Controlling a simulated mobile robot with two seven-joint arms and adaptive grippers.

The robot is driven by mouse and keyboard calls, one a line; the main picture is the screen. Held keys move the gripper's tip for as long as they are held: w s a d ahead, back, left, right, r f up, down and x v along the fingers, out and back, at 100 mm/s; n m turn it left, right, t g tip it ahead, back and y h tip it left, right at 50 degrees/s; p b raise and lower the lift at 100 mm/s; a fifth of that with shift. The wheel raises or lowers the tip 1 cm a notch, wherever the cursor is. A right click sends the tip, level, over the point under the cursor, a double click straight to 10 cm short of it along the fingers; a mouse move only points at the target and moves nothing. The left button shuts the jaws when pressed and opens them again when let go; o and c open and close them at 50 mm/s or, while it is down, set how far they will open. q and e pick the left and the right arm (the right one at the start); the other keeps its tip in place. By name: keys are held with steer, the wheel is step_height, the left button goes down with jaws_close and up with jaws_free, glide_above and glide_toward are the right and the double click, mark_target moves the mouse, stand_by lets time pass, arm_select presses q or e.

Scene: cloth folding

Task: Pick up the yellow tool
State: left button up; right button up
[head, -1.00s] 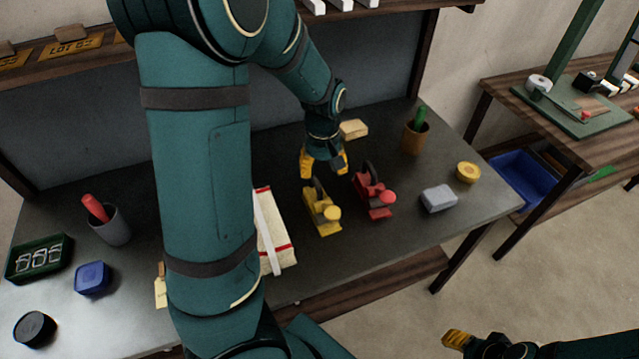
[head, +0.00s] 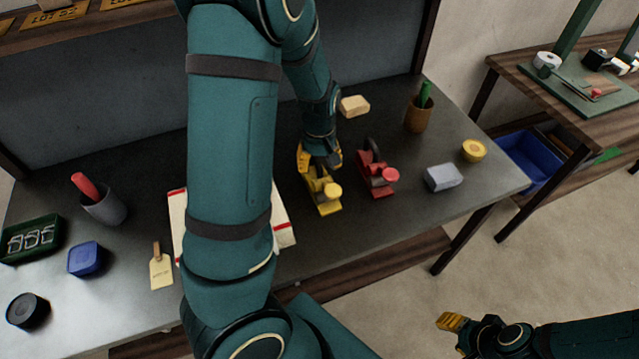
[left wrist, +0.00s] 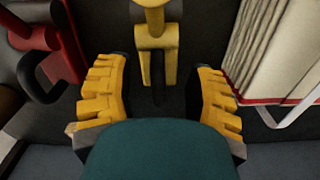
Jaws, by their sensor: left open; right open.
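The yellow tool (head: 322,191) stands on the grey workbench, left of a similar red tool (head: 375,175). My left gripper (head: 318,161) is at the back end of the yellow tool, with its yellow fingers spread. In the left wrist view the open fingers (left wrist: 158,95) are on either side of the dark rear part of the yellow tool (left wrist: 156,45), with gaps visible on both sides. My right gripper (head: 452,322) is low at the bottom right, away from the bench, open and empty.
The red tool (left wrist: 50,40) is close beside my left gripper. A folded cream cloth with red stripes (head: 283,232) lies on the other side, partly hidden by my left arm. A grey block (head: 443,178), a yellow roll (head: 474,151) and a brown cup (head: 418,115) stand to the right.

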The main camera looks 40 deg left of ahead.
mark_target(320, 168)
arm_select(q)
step_height(320, 168, down, 4)
steer(key=shift+w+a+f+b, duration=0.1)
steer(key=shift+w+f+b, duration=0.05)
steer(key=shift+b, duration=0.5)
jaws_close()
steer(key=shift+r, duration=0.25)
step_height(320, 168, up, 10)
steer(key=p, duration=0.3)
steer(key=shift+f, duration=0.2)
steer(key=shift+r+p, duration=0.2)
steer(key=shift+p, duration=0.15)
